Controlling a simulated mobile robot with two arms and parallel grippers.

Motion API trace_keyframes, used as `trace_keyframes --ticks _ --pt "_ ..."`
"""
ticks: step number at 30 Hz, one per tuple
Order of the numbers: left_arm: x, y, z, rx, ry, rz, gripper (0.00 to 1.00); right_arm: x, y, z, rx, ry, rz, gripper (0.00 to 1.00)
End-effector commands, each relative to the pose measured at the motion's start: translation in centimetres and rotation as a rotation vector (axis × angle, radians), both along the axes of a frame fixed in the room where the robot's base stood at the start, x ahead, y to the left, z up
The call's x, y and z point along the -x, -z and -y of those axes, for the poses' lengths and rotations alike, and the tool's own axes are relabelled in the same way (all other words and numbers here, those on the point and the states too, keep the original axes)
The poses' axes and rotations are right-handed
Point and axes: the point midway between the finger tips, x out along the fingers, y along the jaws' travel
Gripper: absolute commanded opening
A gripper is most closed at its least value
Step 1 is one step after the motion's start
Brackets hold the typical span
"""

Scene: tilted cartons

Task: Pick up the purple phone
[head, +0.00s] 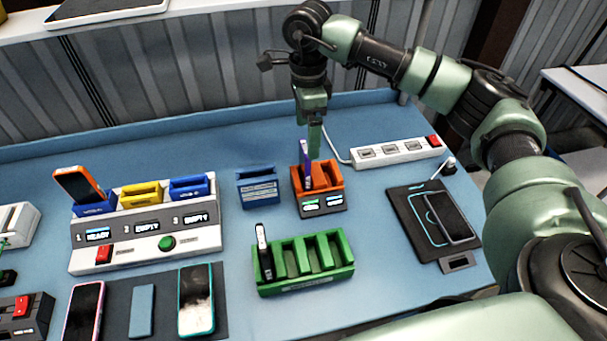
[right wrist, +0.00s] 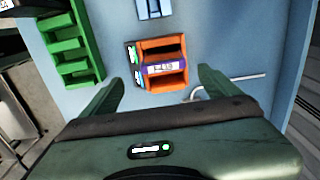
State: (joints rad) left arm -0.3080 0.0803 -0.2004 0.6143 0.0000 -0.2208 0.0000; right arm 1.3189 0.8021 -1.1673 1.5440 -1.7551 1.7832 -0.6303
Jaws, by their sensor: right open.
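The purple phone (head: 306,163) stands upright in the orange dock (head: 327,186) near the back middle of the table. In the right wrist view the purple phone (right wrist: 165,68) shows edge-on across the middle of the orange dock (right wrist: 160,47). My right gripper (head: 314,140) is above the dock, close to the phone's top. In the right wrist view my right gripper's fingers (right wrist: 158,88) are spread, one on either side of the phone, with a gap on both sides. Nothing is held. My left gripper is not in view.
A green rack (head: 312,266) with one phone stands in front of the orange dock. A blue holder (head: 257,187) stands to its left. A power strip (head: 397,152) lies behind right. A charging pad (head: 407,206) with a dark phone is at right. A white station (head: 143,240) stands left.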

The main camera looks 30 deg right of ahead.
Motion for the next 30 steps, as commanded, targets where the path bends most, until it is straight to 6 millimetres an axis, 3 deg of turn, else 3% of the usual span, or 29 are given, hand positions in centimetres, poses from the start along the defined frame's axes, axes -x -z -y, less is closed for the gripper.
trace_keyframes --ticks 3,7,14,21,25,30 --pt "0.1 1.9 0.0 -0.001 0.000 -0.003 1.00 0.0 1.9 0.0 0.000 0.000 0.000 0.91" --pt "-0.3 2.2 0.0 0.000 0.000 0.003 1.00 0.0 2.5 0.0 0.000 0.000 -0.001 0.91" --pt "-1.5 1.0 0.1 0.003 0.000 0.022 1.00 0.0 4.5 0.0 0.000 0.000 -0.004 0.91" --pt "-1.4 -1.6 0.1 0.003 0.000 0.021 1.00 -0.2 7.5 -0.3 0.001 0.001 -0.005 0.91" --pt "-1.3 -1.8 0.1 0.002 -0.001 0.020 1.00 -0.3 9.4 -0.2 0.000 0.001 -0.003 0.91" --pt "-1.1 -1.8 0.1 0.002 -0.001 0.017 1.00 -0.3 10.0 -0.3 0.000 -0.001 0.000 0.91"
